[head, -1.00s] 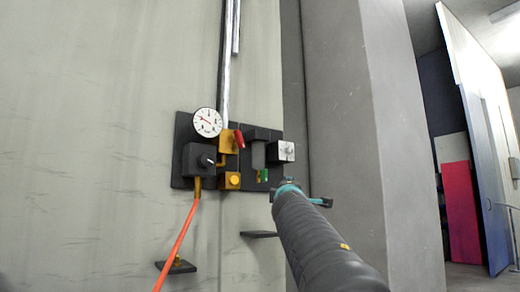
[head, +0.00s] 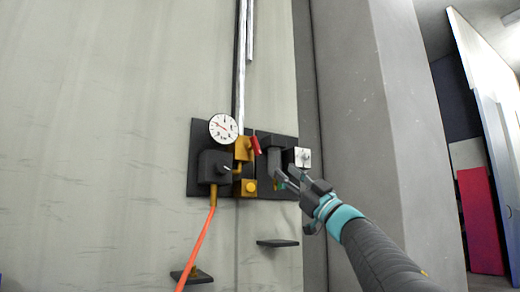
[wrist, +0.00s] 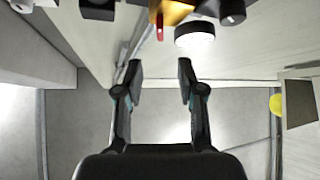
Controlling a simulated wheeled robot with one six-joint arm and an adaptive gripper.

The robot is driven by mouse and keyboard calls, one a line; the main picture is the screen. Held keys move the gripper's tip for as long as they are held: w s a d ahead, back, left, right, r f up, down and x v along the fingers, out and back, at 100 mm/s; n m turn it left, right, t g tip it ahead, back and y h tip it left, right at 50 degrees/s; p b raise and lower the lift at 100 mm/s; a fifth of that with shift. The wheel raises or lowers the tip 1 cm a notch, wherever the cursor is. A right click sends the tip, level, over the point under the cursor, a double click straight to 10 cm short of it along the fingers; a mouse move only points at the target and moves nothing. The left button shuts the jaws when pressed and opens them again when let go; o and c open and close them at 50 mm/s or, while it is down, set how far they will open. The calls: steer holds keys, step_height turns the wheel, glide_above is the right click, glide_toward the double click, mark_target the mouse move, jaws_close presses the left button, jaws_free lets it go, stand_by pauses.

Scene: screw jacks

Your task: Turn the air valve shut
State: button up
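The air valve is a yellow block (head: 243,150) with a short red handle (head: 255,146), on a dark wall panel. The handle is tilted, its top leaning left. In the wrist view the red handle (wrist: 160,27) and part of the yellow body (wrist: 173,10) show at the top edge, beyond the fingertips. My gripper (head: 284,180) is to the lower right of the handle, in front of the panel's right part, apart from the handle. In the wrist view my gripper (wrist: 160,70) is open, with nothing between its fingers.
A round white gauge (head: 223,128) sits left of the valve, above a dark box (head: 213,167) with an orange hose (head: 198,246). A dark bracket (head: 275,156) and a white switch plate (head: 302,157) are to the right. A grey pillar (head: 365,110) stands right of the panel.

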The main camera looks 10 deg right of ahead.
mark_target(259, 149)
steer(key=p+x, duration=0.4)
steer(key=x, duration=0.9)
steer(key=shift+p, duration=0.4)
jaws_close()
